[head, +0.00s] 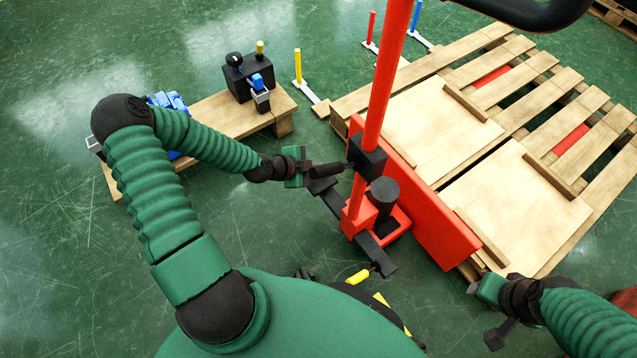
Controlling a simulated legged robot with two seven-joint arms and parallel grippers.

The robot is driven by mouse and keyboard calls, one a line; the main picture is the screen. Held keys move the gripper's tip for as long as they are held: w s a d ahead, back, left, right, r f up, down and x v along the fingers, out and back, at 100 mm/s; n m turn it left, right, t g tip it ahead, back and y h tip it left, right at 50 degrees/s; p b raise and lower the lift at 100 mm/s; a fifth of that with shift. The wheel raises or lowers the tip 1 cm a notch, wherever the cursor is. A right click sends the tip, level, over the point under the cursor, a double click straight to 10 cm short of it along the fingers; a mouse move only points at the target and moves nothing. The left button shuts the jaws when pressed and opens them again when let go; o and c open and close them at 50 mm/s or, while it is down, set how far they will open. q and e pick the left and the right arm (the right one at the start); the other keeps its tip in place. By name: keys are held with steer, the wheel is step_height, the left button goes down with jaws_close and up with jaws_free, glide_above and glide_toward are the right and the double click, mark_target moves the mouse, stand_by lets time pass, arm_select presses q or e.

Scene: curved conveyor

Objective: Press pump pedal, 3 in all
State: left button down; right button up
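A red pallet jack stands in the middle of the head view, with a tall red post (388,75) and a black cylinder (383,190) at its base. A long black bar (350,222), which looks like the pump pedal, slants down across the base. A small yellow piece (358,277) shows near its lower end; I cannot tell whether they join. My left gripper (328,176) is at the bar's upper end, beside the post; contact and finger opening are unclear. My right gripper (484,312) is low at the right, away from the pedal, its fingers partly hidden.
A wooden pallet (485,60) with two pale boards lies behind the jack's red plate (440,218). A low wooden bench (215,118) with a black box (246,77) and blue parts stands at the left. Coloured posts stand behind. Green floor is free at the left.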

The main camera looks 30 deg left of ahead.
arm_select(q)
step_height(320, 180, down, 4)
steer(key=shift+r+b, duration=0.2)
steer(key=shift+b, duration=0.6)
arm_select(e)
steer(key=x, duration=0.2)
steer(key=shift+s+f, duration=0.15)
steer(key=shift+f, duration=0.25)
arm_select(q)
steer(key=shift+f, duration=0.15)
stand_by(0.6)
steer(key=shift+f, duration=0.2)
arm_select(e)
steer(key=shift+f, duration=0.1)
arm_select(q)
steer(key=shift+f+b, duration=1.05)
steer(key=shift+f, duration=0.55)
arm_select(e)
steer(key=shift+s+x, duration=0.2)
steer(key=shift+x, duration=0.7)
steer(key=shift+s, duration=0.1)
stand_by(0.4)
arm_select(q)
steer(key=shift+r+p, duration=2)
arm_select(e)
steer(key=shift+w+v, duration=0.2)
steer(key=shift+v, duration=0.75)
steer(key=shift+w+v, duration=0.25)
steer(key=shift+v, duration=0.7)
